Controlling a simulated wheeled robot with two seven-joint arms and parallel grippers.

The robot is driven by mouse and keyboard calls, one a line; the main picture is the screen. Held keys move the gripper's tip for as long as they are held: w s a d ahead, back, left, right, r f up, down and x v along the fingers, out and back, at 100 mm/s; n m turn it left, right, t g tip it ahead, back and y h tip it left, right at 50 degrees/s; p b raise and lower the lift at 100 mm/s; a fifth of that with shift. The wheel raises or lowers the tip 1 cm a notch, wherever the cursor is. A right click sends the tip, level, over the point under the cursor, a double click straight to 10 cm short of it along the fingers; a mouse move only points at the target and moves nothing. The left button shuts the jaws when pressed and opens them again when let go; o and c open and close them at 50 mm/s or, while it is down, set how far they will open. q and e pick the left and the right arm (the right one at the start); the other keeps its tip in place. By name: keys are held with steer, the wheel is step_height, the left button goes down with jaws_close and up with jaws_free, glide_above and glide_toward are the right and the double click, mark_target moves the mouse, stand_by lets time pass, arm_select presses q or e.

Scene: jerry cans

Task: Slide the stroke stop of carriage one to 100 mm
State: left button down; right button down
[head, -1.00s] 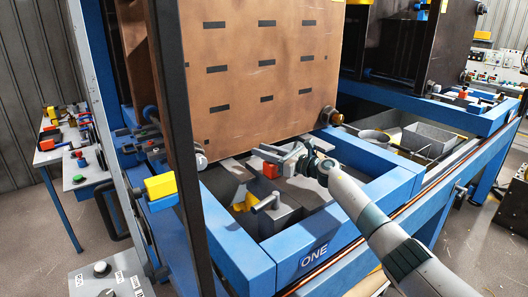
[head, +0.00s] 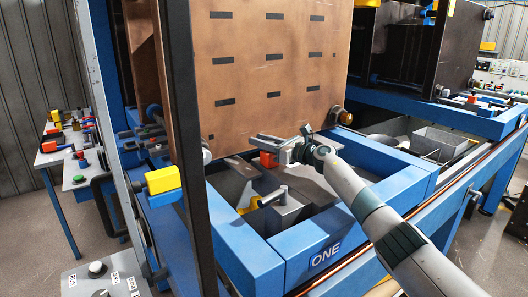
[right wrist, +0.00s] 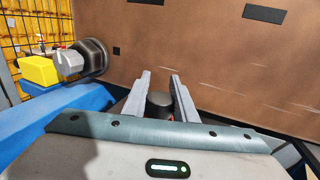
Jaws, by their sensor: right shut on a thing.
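Carriage one is the blue frame (head: 215,222) with the "ONE" label (head: 325,254), in the middle of the head view. A small orange-red block (head: 268,160), which looks like the stroke stop, sits inside it, below the brown panel. My right gripper (head: 268,143) is at this block, its fingers reaching leftward over it. In the right wrist view, the right gripper (right wrist: 159,78) has its fingers on both sides of a dark round knob (right wrist: 159,105), with a little red beside it. The fingers are shut on it. No scale reading can be made out. My left gripper is not in view.
The big brown panel (head: 265,70) stands close behind my right gripper. A dark upright post (head: 185,130) and a yellow block (head: 163,180) are at the left. A grey lever (head: 270,197) stands inside the frame, nearer than the red block.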

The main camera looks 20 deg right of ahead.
steer(key=shift+w+a+f, duration=0.1)
steer(key=shift+w, duration=0.2)
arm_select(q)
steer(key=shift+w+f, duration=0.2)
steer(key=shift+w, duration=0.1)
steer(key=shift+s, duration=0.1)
arm_select(e)
steer(key=shift+s, duration=0.1)
steer(key=c, duration=1.4)
jaws_free()
steer(key=shift+c, duration=0.2)
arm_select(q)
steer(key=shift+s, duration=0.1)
arm_select(e)
steer(key=shift+s, duration=0.1)
